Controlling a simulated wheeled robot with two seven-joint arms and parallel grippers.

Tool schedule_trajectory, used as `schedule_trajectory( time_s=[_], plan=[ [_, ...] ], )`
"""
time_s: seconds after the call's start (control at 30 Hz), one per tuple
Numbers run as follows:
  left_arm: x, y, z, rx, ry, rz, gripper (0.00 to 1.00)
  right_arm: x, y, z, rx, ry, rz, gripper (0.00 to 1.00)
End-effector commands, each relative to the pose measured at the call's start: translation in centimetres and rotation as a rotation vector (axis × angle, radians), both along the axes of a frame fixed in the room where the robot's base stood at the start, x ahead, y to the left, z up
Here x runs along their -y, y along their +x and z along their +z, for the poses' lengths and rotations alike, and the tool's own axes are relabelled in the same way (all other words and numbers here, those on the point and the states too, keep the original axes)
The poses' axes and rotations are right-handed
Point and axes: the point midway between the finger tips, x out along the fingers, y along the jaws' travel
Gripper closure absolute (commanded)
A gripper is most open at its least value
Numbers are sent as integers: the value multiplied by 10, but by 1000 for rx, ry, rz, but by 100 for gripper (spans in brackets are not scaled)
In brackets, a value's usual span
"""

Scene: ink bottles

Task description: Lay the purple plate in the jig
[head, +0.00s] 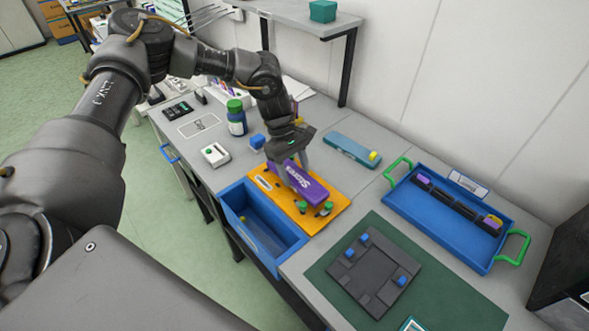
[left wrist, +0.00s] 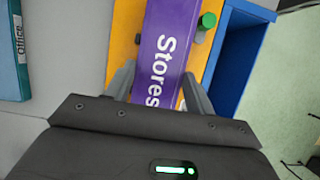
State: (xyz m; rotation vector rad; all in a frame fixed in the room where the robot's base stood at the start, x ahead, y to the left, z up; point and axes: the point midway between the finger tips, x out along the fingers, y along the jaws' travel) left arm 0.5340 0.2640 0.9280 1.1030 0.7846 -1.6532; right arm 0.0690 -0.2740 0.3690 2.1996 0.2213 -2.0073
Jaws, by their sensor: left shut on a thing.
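The purple plate (head: 303,186), lettered "Stores", is over the orange board (head: 336,212); I cannot tell whether it touches the board. My left gripper (head: 291,162) is shut on the plate near its far end. In the left wrist view the plate (left wrist: 172,30) lies between the two fingers of the gripper (left wrist: 160,88). A dark grey fixture with blue blocks (head: 370,275), which looks like the jig, lies on the green mat (head: 450,300), its middle bare. My right gripper is not in view.
A blue open bin (head: 262,225) stands left of the board. A blue tray with green handles (head: 440,232) holds a dark bar at the right. A blue-grey plate (head: 350,149) lies behind. A green-capped bottle (head: 236,120) and a white box (head: 215,155) stand at the left.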

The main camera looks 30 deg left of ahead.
Motion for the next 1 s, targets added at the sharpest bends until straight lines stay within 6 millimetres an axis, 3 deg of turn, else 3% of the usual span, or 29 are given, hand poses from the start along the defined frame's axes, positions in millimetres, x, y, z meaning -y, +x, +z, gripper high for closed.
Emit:
schedule_trajectory(
  time_s=[1.0],
  plan=[
    [0,1,-9,1,0,0,78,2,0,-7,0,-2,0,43]
  ],
)
